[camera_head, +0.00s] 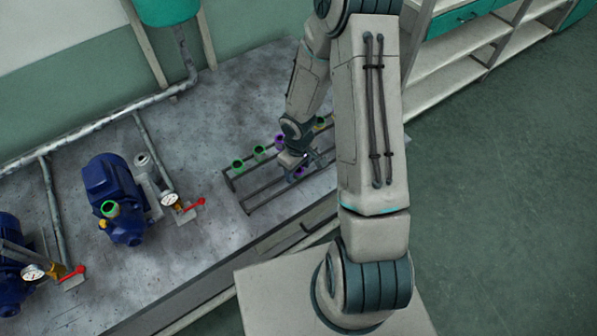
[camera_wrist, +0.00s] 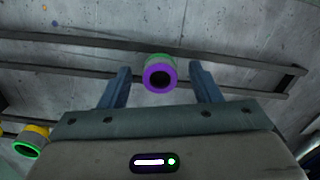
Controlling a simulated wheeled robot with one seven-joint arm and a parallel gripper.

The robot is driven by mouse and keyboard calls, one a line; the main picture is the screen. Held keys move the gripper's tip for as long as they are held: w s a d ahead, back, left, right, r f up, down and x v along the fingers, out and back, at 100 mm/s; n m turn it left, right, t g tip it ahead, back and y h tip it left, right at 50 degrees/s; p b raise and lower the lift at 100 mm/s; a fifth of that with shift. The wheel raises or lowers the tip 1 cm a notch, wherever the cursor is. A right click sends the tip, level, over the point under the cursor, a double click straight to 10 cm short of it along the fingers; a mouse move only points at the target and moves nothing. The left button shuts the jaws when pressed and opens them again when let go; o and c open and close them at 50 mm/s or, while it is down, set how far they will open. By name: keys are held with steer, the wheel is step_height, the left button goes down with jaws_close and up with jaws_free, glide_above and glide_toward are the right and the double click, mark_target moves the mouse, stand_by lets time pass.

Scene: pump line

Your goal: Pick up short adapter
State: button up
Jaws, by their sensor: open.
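A short adapter (camera_wrist: 159,74) with a purple ring at its near end, a grey body and a green ring at its far end shows in the wrist view. It appears between the two fingers of my gripper (camera_wrist: 159,86), with a gap on each side. The fingers are open and do not touch it. In the head view my gripper (camera_head: 299,160) is low over the rack (camera_head: 262,188) on the bench. A purple ring (camera_head: 299,173) shows just beside it there; my arm hides part of this area.
Two green-ringed pieces (camera_head: 248,159) and a purple-ringed piece (camera_head: 279,140) stand along the rack, with a yellow-green piece (camera_head: 320,123) behind my arm. A yellow-green piece (camera_wrist: 28,142) also shows lower left in the wrist view. Blue pumps (camera_head: 115,190), gauges and pipes stand left.

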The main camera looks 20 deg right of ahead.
steer(key=c, duration=1.1)
steer(key=shift+r, duration=0.1)
